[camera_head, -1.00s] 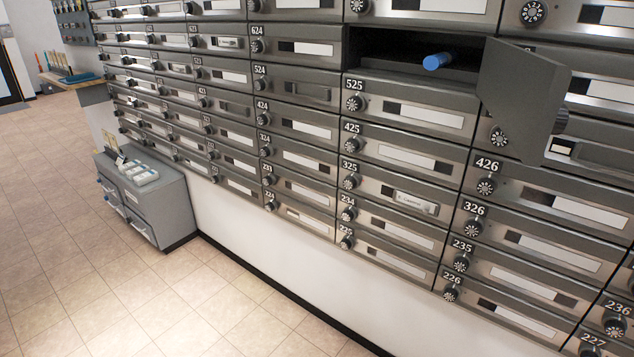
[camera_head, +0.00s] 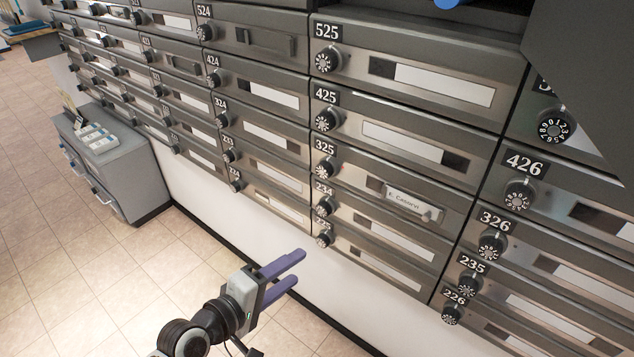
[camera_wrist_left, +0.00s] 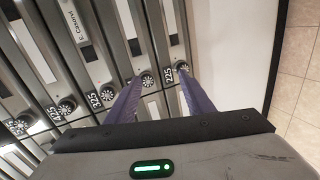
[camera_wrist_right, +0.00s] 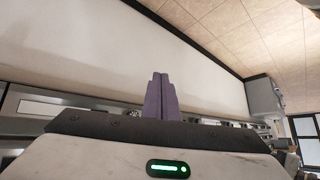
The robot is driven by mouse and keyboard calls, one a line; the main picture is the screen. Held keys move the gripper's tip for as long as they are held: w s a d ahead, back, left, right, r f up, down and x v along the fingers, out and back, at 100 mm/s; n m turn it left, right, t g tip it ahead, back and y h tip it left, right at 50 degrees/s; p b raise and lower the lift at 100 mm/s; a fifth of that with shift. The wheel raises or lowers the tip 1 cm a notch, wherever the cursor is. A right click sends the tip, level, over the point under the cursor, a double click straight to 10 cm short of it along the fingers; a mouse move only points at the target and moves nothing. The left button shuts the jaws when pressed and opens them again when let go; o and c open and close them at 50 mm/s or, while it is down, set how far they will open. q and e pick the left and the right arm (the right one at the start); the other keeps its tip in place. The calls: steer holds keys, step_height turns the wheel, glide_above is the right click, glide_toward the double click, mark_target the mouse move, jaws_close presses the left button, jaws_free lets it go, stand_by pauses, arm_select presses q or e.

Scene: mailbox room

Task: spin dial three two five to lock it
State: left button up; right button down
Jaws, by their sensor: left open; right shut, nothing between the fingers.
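The dial of mailbox 325 (camera_head: 326,168) is a round black knob with white marks, below the 325 number plate (camera_head: 326,146). Its door looks shut and carries a name plate (camera_head: 411,203). My left gripper (camera_head: 301,264) has purple fingers, open and empty, below and left of the dial, apart from the mailboxes. In the left wrist view, the 325 dial (camera_wrist_left: 107,95) lies left of the fingers, and another dial (camera_wrist_left: 148,78) shows between the fingertips. My right gripper (camera_wrist_right: 161,78) is out of the head view; the right wrist view shows its fingers together and empty.
An open mailbox door (camera_head: 590,90) juts out at the upper right, with part of a blue object (camera_head: 452,3) beside it. Neighbouring dials sit close above and below 325. A grey cabinet (camera_head: 125,175) stands at the left. The floor before the wall is clear.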

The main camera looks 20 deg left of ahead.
mark_target(322, 172)
arm_select(q)
steer(key=w+a+r+n+t+h+b, duration=0.1)
steer(key=w+a+r+n+t+b, duration=0.15)
steer(key=w+r+n, duration=0.7)
steer(key=shift+n+t, duration=0.25)
steer(key=shift+t, duration=0.2)
steer(key=x, duration=0.2)
steer(key=r+x, duration=0.1)
steer(key=x, duration=0.4)
steer(key=shift+w+r, duration=0.15)
steer(key=shift+r, duration=0.2)
steer(key=shift+w+d, duration=0.15)
steer(key=shift+w, duration=0.25)
steer(key=c, duration=1)
